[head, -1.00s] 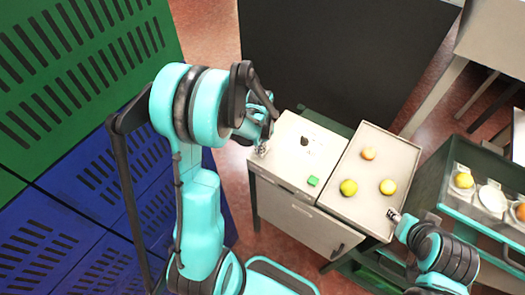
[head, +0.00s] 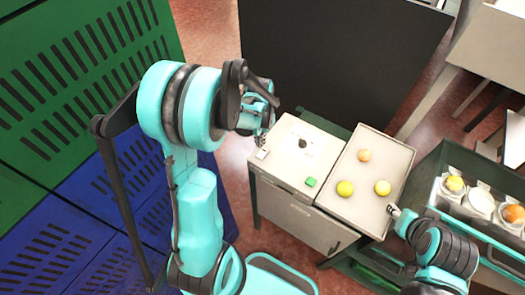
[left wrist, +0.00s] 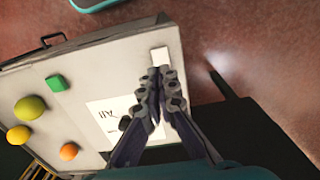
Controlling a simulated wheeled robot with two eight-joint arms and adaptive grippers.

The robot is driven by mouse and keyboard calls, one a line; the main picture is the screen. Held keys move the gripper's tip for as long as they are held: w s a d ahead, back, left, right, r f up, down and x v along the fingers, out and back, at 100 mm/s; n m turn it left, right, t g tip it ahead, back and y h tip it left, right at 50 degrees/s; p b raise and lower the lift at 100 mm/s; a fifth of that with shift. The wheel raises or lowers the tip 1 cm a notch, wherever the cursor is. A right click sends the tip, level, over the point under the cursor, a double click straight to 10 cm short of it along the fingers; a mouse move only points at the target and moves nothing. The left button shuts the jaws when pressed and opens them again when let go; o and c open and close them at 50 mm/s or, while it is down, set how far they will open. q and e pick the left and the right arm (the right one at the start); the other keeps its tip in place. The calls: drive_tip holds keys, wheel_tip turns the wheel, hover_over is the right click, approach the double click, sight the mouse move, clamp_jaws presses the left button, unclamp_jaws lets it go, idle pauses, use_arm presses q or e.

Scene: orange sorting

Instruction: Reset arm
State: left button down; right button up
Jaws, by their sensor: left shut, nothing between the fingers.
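My left gripper (head: 261,142) hangs over the far left edge of a white cabinet top (head: 275,165). In the left wrist view its fingers (left wrist: 160,72) are closed together and empty, with the tips beside a small white block (left wrist: 160,55). That block also shows in the head view (head: 262,154), just below the fingers; whether they touch cannot be told. My right gripper (head: 393,210) is at the right edge of the tray (head: 345,205), small and partly hidden by its own arm; its fingers are unclear.
A green block (head: 310,182) and a small dark item (head: 302,144) are on the cabinet top. The tray holds an orange (head: 364,155) and two yellow fruits (head: 345,188) (head: 382,188). A green-framed rack (head: 430,180) with fruit on white holders stands right. Blue and green crates (head: 60,190) stand left.

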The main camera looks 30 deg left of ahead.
idle(0.4)
use_arm(q)
drive_tip(key=s+d+f+n+t+b, duration=0.1)
drive_tip(key=s+d+f+t+b, duration=0.2)
drive_tip(key=b, duration=1.6)
drive_tip(key=s+d+t, duration=0.4)
drive_tip(key=s+d, duration=0.3)
drive_tip(key=s, duration=0.1)
drive_tip(key=shift+d+f, duration=0.3)
